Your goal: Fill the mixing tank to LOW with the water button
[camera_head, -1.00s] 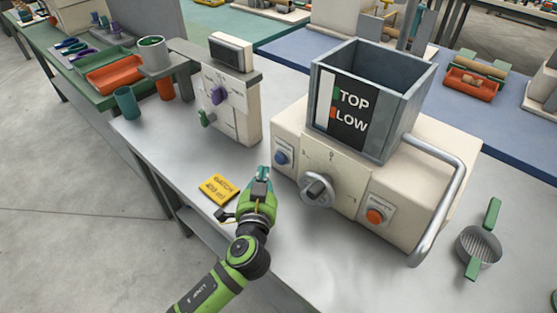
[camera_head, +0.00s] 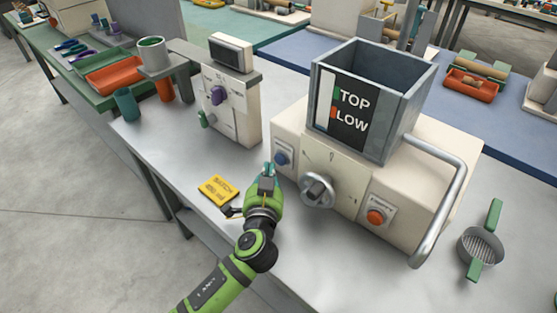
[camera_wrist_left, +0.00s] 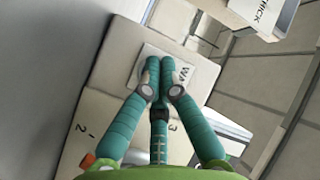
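The mixing tank (camera_head: 403,128) is a grey open-topped box on a cream machine (camera_head: 420,200). Its black label (camera_head: 348,112) reads TOP and LOW, with a green mark at TOP and an orange one at LOW. I see no water in the tank. The blue button (camera_head: 281,158) is on the machine's left front. My left gripper (camera_head: 267,168) is just in front and left of the button; contact cannot be told. In the left wrist view its teal fingers (camera_wrist_left: 160,64) are together over the WATER plate (camera_wrist_left: 186,74), hiding the button. My right gripper is not in view.
A grey dial (camera_head: 317,190) and an orange button (camera_head: 376,217) are on the same front. A metal handle (camera_head: 452,195) and a green-handled strainer (camera_head: 480,248) are at the right.

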